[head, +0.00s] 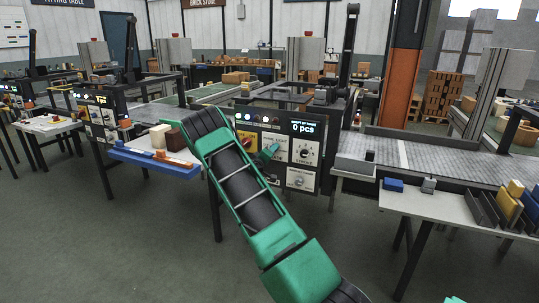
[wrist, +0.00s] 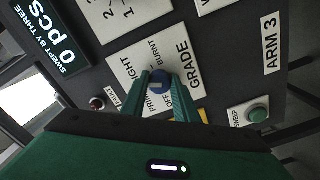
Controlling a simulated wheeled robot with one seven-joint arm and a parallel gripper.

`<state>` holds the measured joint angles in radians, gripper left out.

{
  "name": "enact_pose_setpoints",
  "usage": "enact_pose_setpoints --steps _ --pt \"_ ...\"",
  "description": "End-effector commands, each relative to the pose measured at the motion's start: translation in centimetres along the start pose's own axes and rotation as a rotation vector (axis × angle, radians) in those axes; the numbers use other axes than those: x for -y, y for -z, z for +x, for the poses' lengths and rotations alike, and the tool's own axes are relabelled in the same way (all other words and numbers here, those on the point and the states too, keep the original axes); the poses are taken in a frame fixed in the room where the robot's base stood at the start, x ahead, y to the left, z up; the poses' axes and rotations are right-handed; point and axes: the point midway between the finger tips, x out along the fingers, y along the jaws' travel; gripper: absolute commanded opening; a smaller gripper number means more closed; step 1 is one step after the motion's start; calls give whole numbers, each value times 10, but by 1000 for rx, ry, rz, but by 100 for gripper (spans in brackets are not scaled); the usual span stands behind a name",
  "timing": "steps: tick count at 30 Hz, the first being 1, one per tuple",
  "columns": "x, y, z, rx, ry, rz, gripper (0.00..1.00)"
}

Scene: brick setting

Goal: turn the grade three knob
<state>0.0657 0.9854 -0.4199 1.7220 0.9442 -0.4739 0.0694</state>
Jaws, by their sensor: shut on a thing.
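The grade three knob (wrist: 158,76) is a small round blue knob on a white plate marked GRADE, in the upper middle of the wrist view. ARM 3 is printed beside that plate. My gripper (wrist: 160,84) has its two green fingers on either side of the knob, shut on it. In the head view my gripper (head: 268,154) is against the left part of the dark control panel (head: 323,130), and it hides the knob there. The exact setting of the knob's pointer is too small to tell.
The panel's display (head: 303,127) reads 0 pcs. A blue tray (head: 150,160) stands left of my arm. A conveyor (head: 430,160) and a table with blocks (head: 450,207) are at right.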

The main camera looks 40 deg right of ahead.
Motion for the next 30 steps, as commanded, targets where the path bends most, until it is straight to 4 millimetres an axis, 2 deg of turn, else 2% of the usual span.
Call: enact_pose_setpoints --steps 1,21,30 --pt "-2 -8 2 14 -4 39 5" --pt "1 -8 1 14 -7 667 5" --pt "1 -7 1 13 -8 883 5"
